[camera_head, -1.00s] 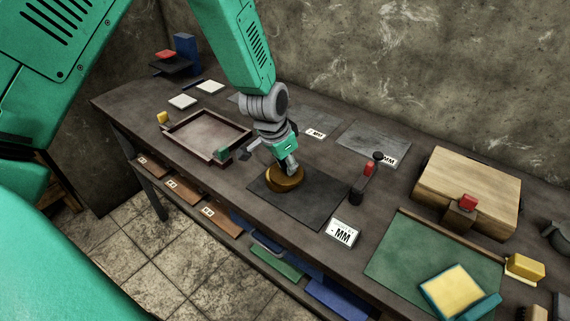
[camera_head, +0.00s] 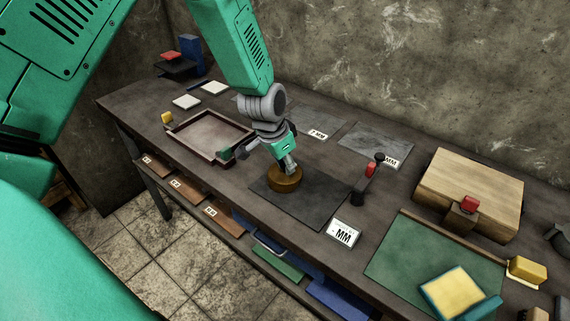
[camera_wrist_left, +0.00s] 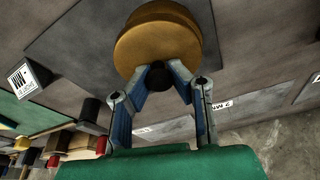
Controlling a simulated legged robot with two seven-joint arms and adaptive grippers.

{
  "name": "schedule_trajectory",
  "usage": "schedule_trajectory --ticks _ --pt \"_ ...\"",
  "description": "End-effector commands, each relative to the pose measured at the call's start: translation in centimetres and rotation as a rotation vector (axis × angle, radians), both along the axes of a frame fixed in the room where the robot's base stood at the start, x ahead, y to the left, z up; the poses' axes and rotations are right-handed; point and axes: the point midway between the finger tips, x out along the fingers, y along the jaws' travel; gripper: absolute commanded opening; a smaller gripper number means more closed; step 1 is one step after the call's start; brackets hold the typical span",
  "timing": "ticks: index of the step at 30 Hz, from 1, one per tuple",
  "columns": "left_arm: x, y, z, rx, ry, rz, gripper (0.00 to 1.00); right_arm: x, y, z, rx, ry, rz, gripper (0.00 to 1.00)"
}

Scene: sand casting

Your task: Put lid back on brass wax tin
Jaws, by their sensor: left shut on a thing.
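The brass wax tin (camera_head: 285,181) stands on the dark grey mat near the middle of the bench. My left gripper (camera_head: 289,165) is directly above it, pointing down. In the left wrist view, the gripper (camera_wrist_left: 172,72) is shut at the near side of a round brass lid (camera_wrist_left: 157,46), with a dark knob-like piece between the fingertips. A second brown-brass round edge (camera_wrist_left: 168,10) shows beyond the lid, slightly offset. I cannot tell whether the lid is seated or still slightly above the tin. My right gripper is not in view.
A dark red tray (camera_head: 214,134) lies left of the mat (camera_head: 315,205). A red and black tool (camera_head: 364,183) stands close to the mat's right. A wooden box (camera_head: 468,190) and a green mat (camera_head: 420,255) are further right. The back wall bounds the bench.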

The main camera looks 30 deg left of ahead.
Motion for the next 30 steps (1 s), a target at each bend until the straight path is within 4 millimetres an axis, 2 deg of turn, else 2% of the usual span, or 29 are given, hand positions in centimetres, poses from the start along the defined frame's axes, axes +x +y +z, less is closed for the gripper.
schedule_trajectory --ticks 30 --pt "-0.02 0.82 -0.59 -0.002 0.001 0.001 0.0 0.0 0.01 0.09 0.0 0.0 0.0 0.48"
